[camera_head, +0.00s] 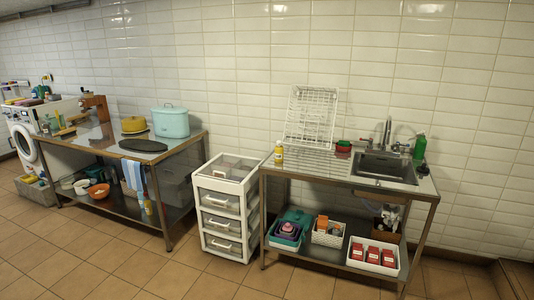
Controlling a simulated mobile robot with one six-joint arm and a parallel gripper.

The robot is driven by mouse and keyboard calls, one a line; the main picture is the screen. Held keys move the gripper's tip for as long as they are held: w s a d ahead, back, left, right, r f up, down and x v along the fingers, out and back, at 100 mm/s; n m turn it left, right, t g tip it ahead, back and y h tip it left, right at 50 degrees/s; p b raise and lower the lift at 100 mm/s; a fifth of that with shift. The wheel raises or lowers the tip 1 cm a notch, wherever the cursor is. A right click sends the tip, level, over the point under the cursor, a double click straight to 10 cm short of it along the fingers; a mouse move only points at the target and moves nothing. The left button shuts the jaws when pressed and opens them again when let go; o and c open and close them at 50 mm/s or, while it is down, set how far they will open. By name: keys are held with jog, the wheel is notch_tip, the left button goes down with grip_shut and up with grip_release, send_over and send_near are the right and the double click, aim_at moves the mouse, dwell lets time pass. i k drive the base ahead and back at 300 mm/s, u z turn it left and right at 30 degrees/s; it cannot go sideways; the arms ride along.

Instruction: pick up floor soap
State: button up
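I cannot tell which item is the floor soap, as no label is readable. A small yellow bottle (279,154) stands upright at the left end of the steel sink table (309,168). A green bottle (420,146) stands upright at the right end, beside the sink (386,168). Several red packages (373,255) stand in a white tray (368,268) on the lower shelf. Another yellowish bottle shape (148,206) shows at the left table's lower shelf, too small to make out. My gripper is not in view.
A white drawer cart (228,224) stands between the sink table and the left steel table (98,137). A white dish rack (311,116) leans on the wall. A teal pot (171,121) and a washing machine (24,146) are further left. The tiled floor (120,268) in front is clear.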

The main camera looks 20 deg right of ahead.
aim_at(279, 151)
jog(key=u, duration=0.75)
jog(key=i, duration=2.45)
jog(key=z, duration=0.55)
jog(key=i, duration=0.6)
jog(key=z, duration=0.35)
